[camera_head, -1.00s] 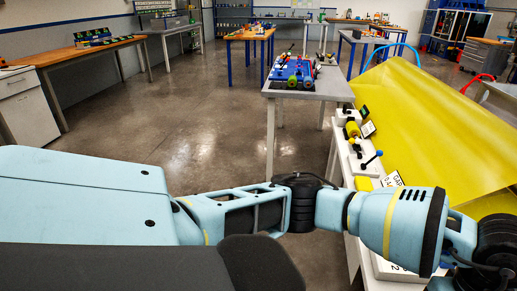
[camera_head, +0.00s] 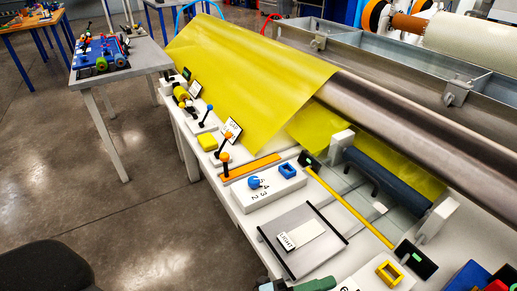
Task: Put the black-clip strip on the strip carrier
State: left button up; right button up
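I cannot pick out a black-clip strip for certain. A grey plate (camera_head: 322,253) with a dark bar along each of two opposite edges lies on the white bench in the lower middle. A pale strip-like panel (camera_head: 305,235) and a label reading LIGHT are on it. No part in view is clearly recognisable as the strip carrier. Neither of my grippers is in view.
Yellow film (camera_head: 250,75) drapes from a large grey roller (camera_head: 400,130) over the white bench (camera_head: 232,200). A block with a blue knob (camera_head: 255,182), an orange bar (camera_head: 252,166) and a yellow rod (camera_head: 350,208) lie there. A grey table (camera_head: 130,62) stands upper left.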

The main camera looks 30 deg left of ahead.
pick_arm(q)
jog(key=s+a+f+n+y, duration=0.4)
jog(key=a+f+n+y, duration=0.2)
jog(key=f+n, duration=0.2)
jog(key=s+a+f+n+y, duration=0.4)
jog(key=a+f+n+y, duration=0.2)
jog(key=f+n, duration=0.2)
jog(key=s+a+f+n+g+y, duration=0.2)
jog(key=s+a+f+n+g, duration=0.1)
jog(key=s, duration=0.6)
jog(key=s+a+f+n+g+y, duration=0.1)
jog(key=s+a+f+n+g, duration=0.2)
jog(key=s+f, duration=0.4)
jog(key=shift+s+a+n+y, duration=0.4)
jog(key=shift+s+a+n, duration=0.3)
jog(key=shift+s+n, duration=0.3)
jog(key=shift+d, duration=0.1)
